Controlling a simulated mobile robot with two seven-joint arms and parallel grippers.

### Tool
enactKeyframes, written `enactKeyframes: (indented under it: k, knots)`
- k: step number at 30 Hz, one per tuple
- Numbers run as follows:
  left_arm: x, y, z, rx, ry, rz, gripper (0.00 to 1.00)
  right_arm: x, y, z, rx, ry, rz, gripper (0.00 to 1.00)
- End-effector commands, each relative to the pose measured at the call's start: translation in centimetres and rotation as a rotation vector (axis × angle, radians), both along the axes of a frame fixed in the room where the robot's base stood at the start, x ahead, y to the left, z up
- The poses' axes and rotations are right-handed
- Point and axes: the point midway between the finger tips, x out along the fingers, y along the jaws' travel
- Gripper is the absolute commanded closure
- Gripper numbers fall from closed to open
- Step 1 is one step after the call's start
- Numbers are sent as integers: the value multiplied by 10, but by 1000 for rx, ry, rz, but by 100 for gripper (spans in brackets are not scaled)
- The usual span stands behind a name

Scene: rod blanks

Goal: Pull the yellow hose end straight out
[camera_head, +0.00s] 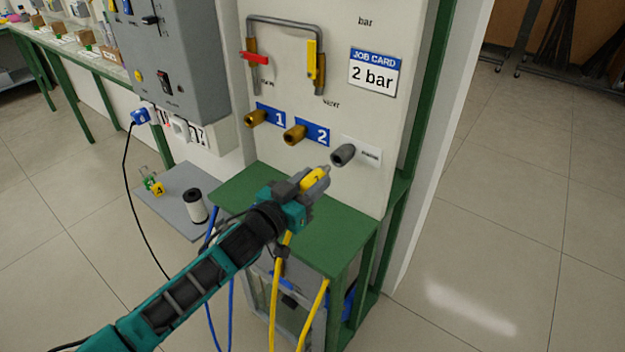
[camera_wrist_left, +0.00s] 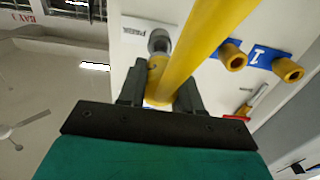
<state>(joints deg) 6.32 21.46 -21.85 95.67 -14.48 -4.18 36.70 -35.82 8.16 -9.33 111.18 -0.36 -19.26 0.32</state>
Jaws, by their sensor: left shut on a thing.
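My left gripper (camera_head: 308,183) is shut on the yellow hose end (camera_head: 318,178), in front of the panel. In the left wrist view the hose end (camera_wrist_left: 157,72) sits between the fingers (camera_wrist_left: 157,92), and the yellow hose (camera_wrist_left: 205,45) runs across the picture. The hose end's tip points at the grey socket (camera_head: 343,154) beside the small white label. In the head view a small gap seems to show between tip and socket; in the wrist view they line up, and I cannot tell whether they touch. My right gripper is not in view.
Brass sockets marked 1 (camera_head: 256,118) and 2 (camera_head: 295,134) are left of the grey socket. A red lever (camera_head: 255,58) and a yellow lever (camera_head: 312,60) are above. A green shelf (camera_head: 345,232) lies below. The job card (camera_head: 374,74) reads 2 bar. Blue hoses (camera_head: 209,270) hang below.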

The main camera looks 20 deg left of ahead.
Motion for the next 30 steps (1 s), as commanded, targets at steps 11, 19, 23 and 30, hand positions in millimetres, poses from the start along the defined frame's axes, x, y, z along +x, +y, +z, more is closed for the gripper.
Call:
enactKeyframes:
  k: [11, 19, 23, 30]
  knots:
    - [-4, 2, 1, 0, 0, 0, 100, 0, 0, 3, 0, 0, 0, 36]
    - [-20, 7, 1, 0, -1, -1, 100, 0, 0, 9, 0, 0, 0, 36]
    - [-27, 10, 1, 0, 0, -1, 100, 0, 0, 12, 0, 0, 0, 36]
    - [-41, 15, 0, -1, 0, 0, 100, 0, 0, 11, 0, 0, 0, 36]
